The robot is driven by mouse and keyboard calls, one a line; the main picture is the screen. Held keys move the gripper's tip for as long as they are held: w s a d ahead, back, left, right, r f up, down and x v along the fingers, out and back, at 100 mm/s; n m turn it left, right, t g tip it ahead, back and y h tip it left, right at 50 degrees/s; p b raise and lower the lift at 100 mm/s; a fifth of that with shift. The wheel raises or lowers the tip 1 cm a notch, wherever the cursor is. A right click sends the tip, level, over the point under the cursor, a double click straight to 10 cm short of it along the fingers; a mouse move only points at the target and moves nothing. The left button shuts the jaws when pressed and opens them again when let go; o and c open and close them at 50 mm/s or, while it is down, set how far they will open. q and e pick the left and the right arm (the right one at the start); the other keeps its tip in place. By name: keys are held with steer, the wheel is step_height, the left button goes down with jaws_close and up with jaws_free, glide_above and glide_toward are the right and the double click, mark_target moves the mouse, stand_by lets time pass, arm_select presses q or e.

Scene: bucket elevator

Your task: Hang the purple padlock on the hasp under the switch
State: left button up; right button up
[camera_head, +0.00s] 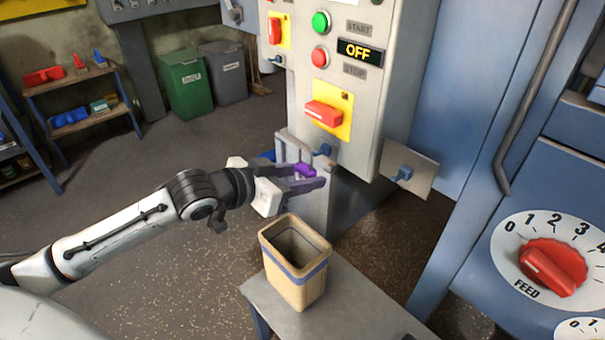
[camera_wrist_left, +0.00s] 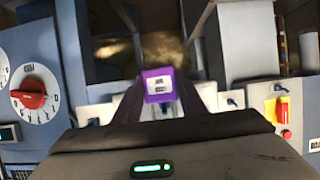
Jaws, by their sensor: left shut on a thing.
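My left gripper (camera_head: 309,176) reaches in from the left and is shut on the purple padlock (camera_head: 304,170), below and left of the control box. In the left wrist view the padlock (camera_wrist_left: 159,84) sits between the fingertips, with a pale label on its face; its shackle is not clear. The red switch (camera_head: 323,114) on its yellow plate is on the lower front of the box. Under it a small blue hasp (camera_head: 323,150) sticks out at the box's bottom edge. The padlock is apart from the hasp, to its lower left. My right gripper is not seen.
A tan bin with a blue band (camera_head: 297,262) stands on a grey bench (camera_head: 350,300) below the gripper. Another blue fitting (camera_head: 403,173) is on a side plate right of the box. A blue cabinet with a red FEED knob (camera_head: 553,267) fills the right side.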

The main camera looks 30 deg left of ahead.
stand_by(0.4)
arm_select(q)
steer(key=shift+w+d+r+p, duration=0.1)
steer(key=shift+w+d+p, duration=0.15)
steer(key=shift+w, duration=0.25)
steer(key=shift+w+d+p, duration=0.1)
steer(key=shift+w+p, duration=0.15)
steer(key=shift+w, duration=0.25)
steer(key=shift+w+d+p, duration=0.25)
steer(key=shift+w+p, duration=0.05)
steer(key=shift+w, duration=0.4)
steer(key=shift+f, duration=0.9)
steer(key=o, duration=1.2)
